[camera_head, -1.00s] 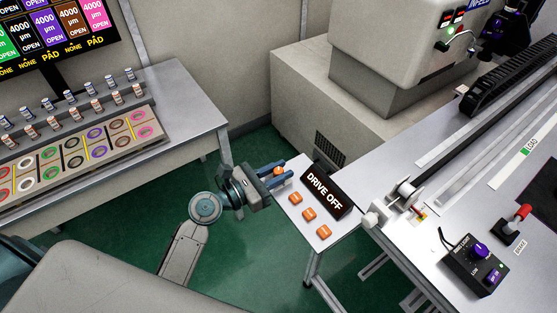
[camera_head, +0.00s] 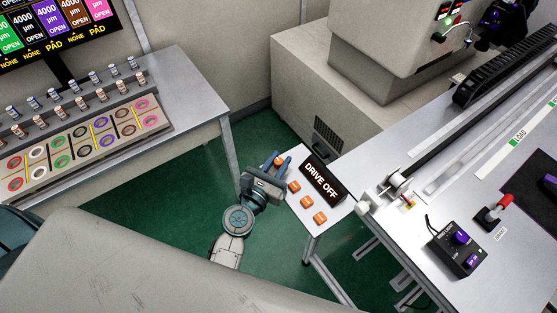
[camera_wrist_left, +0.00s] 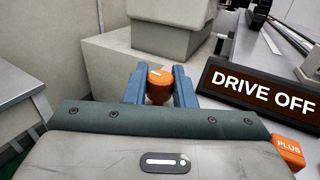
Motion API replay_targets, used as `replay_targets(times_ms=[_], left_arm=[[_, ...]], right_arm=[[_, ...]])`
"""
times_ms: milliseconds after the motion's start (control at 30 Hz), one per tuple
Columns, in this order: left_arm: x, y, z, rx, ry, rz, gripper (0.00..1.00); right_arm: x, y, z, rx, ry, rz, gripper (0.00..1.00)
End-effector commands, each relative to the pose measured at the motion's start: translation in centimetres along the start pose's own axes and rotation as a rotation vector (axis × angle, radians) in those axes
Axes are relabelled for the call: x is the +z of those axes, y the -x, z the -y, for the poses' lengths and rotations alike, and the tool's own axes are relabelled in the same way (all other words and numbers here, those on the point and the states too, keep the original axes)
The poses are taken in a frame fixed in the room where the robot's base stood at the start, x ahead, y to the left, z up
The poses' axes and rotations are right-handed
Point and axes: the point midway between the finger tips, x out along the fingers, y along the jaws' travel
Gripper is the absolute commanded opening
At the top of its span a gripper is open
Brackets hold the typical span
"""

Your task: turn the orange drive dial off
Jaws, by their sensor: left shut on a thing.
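The orange drive dial (camera_head: 278,161) sits at the far left end of the small table, beyond the row of orange buttons. It also shows in the left wrist view (camera_wrist_left: 159,86), with a pale mark on its top. My left gripper (camera_head: 277,165) has its blue fingers on either side of the dial and is shut on it. In the left wrist view the fingers (camera_wrist_left: 160,88) flank the dial closely. A dark display (camera_head: 323,180) beside the dial reads DRIVE OFF. My right gripper is not in view.
Orange buttons (camera_head: 306,202) line the small table's near edge; one reads PLUS (camera_wrist_left: 289,146) in the left wrist view. A grey machine bench (camera_head: 400,250) is at the right with a black control box (camera_head: 457,248). A pad table (camera_head: 190,95) stands at the left.

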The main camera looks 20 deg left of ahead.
Motion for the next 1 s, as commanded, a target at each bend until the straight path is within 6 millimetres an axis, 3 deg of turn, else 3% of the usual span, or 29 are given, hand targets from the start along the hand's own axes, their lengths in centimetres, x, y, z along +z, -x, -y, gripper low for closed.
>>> replay_targets(times_ms=[267, 300, 400, 767, 1000], left_arm=[[0.1, 0.0, 0.0, 0.000, 0.001, 0.002, 0.00], [0.1, 0.0, 0.0, 0.000, 0.001, 0.002, 0.25], [0.1, 0.0, 0.0, 0.000, 0.001, 0.002, 0.43], [-0.1, 0.5, 0.0, 0.000, 0.000, 0.000, 0.43], [-0.5, 4.2, 0.0, 0.000, 0.000, -0.002, 0.43]], right_arm=[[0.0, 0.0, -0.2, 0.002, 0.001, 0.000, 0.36], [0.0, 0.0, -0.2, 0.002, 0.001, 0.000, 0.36], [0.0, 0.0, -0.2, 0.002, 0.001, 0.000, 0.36], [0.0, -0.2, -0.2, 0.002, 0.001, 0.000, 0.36], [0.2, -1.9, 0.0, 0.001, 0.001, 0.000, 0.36]])
